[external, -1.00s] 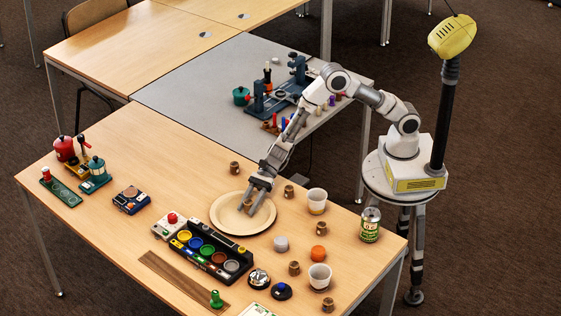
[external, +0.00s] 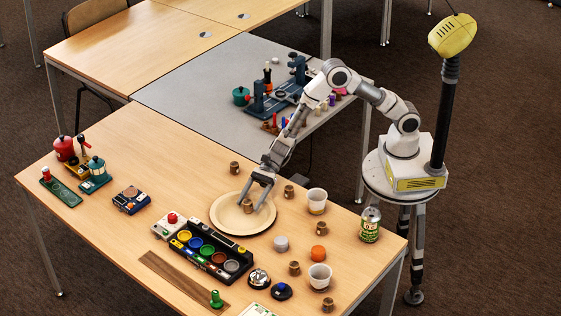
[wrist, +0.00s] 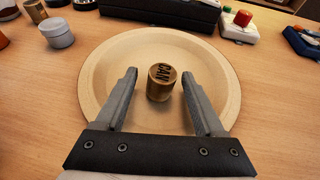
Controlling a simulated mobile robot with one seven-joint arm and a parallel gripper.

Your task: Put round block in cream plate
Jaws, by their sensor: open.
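The cream plate (external: 226,222) lies on the wooden table and also shows in the wrist view (wrist: 225,95). A small brown round block (external: 248,206) with dark lettering on top sits upright inside the plate, near its middle; it also shows in the wrist view (wrist: 161,85). My gripper (external: 260,210) is open over the plate. In the wrist view its two fingers (wrist: 160,75) stand on either side of the block, with a gap on each side, so neither touches it.
Similar brown blocks stand near the plate, one behind it (external: 235,168) and one to its right (external: 289,192). White cups (external: 317,201), an orange block (external: 318,254) and a can (external: 370,225) stand to the right. A black tray of coloured cups (external: 211,259) lies in front.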

